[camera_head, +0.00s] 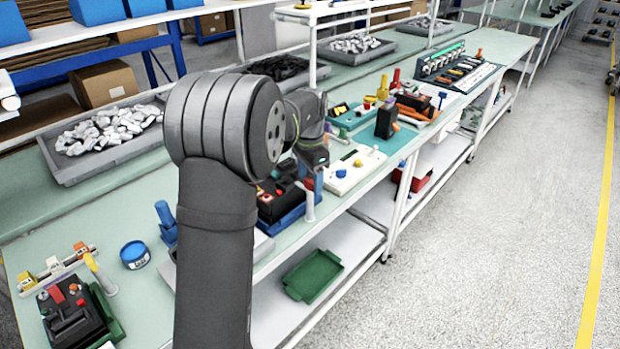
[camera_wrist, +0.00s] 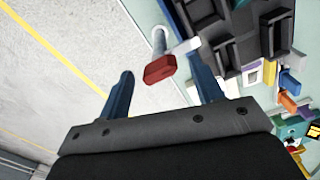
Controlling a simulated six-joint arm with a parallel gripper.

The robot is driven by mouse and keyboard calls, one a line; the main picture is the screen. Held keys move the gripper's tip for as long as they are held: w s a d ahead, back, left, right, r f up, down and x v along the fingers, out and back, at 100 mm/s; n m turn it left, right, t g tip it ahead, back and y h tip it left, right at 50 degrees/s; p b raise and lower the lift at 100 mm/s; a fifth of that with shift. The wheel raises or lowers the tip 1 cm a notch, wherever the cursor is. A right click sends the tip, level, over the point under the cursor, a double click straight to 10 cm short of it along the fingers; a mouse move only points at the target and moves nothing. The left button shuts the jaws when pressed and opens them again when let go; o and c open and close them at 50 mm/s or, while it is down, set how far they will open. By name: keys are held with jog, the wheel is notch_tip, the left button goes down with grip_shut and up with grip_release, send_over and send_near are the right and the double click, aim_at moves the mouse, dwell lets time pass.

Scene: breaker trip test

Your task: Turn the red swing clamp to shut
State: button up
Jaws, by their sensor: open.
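The red swing clamp (camera_wrist: 160,68) shows in the wrist view as a red head on a pale post, with a white arm (camera_wrist: 184,48) reaching right toward a black device (camera_wrist: 238,30). In the head view the red clamp head (camera_head: 309,184) tops a white post at the front edge of a blue tray (camera_head: 284,222), beside the black device. My gripper (camera_wrist: 160,63) is open, with one blue-grey finger on each side of the red head. I cannot tell whether either finger touches it. In the head view my arm hides part of the device and much of the gripper.
A white panel with buttons (camera_head: 352,168) stands close to the right of the clamp. A blue clamp (camera_head: 165,215) and a blue tin (camera_head: 135,255) stand to the left. A green tray (camera_head: 312,275) lies on the lower shelf. The grey floor (camera_head: 470,250) in front is clear.

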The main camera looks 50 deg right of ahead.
aim_at(310, 181)
jog(key=shift+f, duration=0.2)
jog(key=shift+c, duration=0.2)
jog(key=c, duration=1)
jog(key=shift+o, duration=0.2)
jog(key=shift+n, duration=1.7)
jog(key=o, duration=1)
notch_tip(310, 181, up, 18)
jog(key=shift+f, duration=0.25)
